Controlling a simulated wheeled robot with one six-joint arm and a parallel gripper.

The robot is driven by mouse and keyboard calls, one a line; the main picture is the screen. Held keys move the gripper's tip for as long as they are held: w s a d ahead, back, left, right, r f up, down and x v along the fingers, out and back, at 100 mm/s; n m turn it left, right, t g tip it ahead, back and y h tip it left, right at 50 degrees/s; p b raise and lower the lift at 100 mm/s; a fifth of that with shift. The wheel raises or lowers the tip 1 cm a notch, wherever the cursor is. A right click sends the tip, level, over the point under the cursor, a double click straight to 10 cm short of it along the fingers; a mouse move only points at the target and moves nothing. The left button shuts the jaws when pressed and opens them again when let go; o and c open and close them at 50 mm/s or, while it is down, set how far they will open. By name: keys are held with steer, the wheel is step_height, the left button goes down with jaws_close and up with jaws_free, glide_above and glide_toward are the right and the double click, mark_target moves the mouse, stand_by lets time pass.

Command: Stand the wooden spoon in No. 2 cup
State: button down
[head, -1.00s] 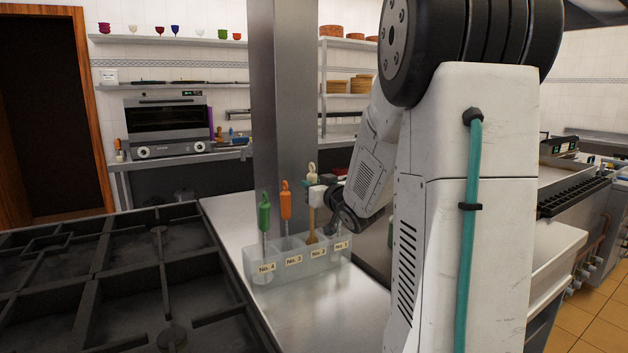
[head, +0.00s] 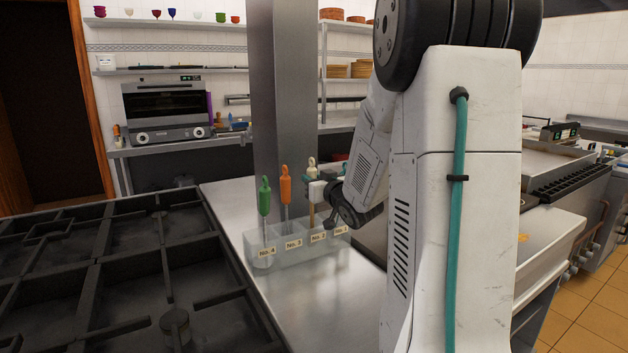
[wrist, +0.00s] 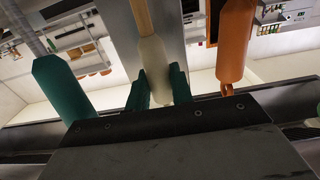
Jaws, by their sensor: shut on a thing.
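The wooden spoon (head: 311,213) is upright, its pale handle end up and its shaft reaching down into the No. 2 cup (head: 318,237). Its bowl is hidden behind the cup front and label. My gripper (head: 311,181) is shut on the spoon near the top of the handle. In the wrist view, the teal fingertips (wrist: 158,88) hold either side of the cream handle end (wrist: 154,65). I cannot tell whether the spoon touches the cup bottom.
An orange-handled utensil (head: 286,188) stands close left in No. 3, and a green-handled one (head: 265,197) in No. 4. A teal handle (wrist: 65,85) is close on the other side in the wrist view. A dark stove (head: 110,265) lies left. Counter (head: 320,300) in front is clear.

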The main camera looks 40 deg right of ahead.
steer(key=shift+f, duration=0.6)
steer(key=c, duration=1.1)
jaws_free()
steer(key=shift+c, duration=0.2)
steer(key=shift+s, duration=0.1)
steer(key=v, duration=0.7)
steer(key=shift+s, duration=0.3)
